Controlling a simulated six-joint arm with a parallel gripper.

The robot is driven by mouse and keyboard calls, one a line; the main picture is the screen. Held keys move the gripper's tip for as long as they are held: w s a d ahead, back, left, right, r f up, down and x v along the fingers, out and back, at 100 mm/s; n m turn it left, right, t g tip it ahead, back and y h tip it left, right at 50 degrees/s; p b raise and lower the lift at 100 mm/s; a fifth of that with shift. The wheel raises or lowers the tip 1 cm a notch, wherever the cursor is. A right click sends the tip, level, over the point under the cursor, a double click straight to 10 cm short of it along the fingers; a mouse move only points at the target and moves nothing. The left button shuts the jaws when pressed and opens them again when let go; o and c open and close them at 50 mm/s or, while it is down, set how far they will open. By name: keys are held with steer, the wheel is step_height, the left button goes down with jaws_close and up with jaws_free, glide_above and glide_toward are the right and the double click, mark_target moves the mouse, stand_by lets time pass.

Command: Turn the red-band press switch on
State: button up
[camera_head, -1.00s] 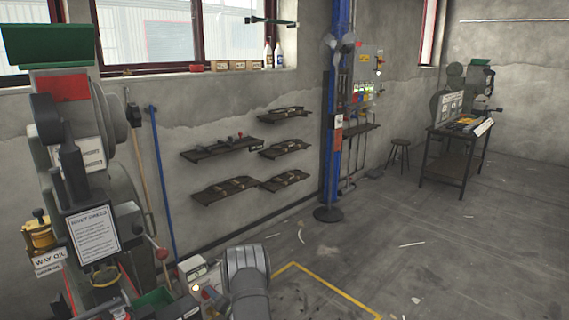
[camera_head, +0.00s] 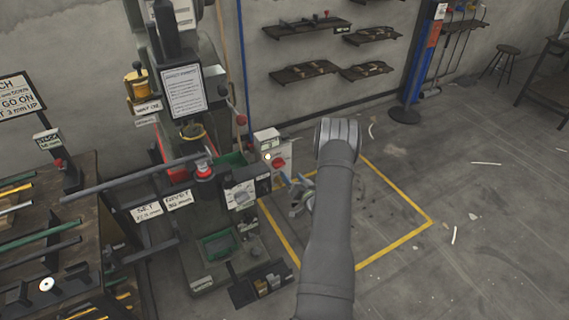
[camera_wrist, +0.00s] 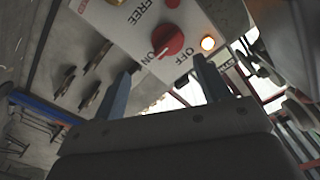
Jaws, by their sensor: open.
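The press (camera_head: 185,90) stands left of centre in the head view. In the wrist view the red knob (camera_wrist: 167,40) sits on a white panel (camera_wrist: 125,22) lettered FREE, ON and OFF. I cannot tell the knob's setting for sure. A lamp (camera_wrist: 208,43) glows beside it. My gripper (camera_wrist: 160,66) is open and empty, its fingers spread below the knob, apart from it. It also shows right of the box in the head view (camera_head: 300,195).
A bench (camera_head: 75,195) with coloured rods is at the left. A long dark bar (camera_head: 130,178) reaches across the press front. Yellow lines (camera_head: 395,243) mark open floor at the right. Wall shelves (camera_head: 303,72) and a blue post (camera_head: 415,75) are behind.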

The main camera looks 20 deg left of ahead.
mark_target(281, 167)
steer(key=s+d+n, duration=0.6)
steer(key=s+n, duration=0.1)
steer(key=s, duration=0.1)
steer(key=x, duration=1.6)
steer(key=shift+w+a+r, duration=0.3)
steer(key=shift+c, duration=0.2)
steer(key=c, duration=0.9)
steer(key=shift+m, duration=0.3)
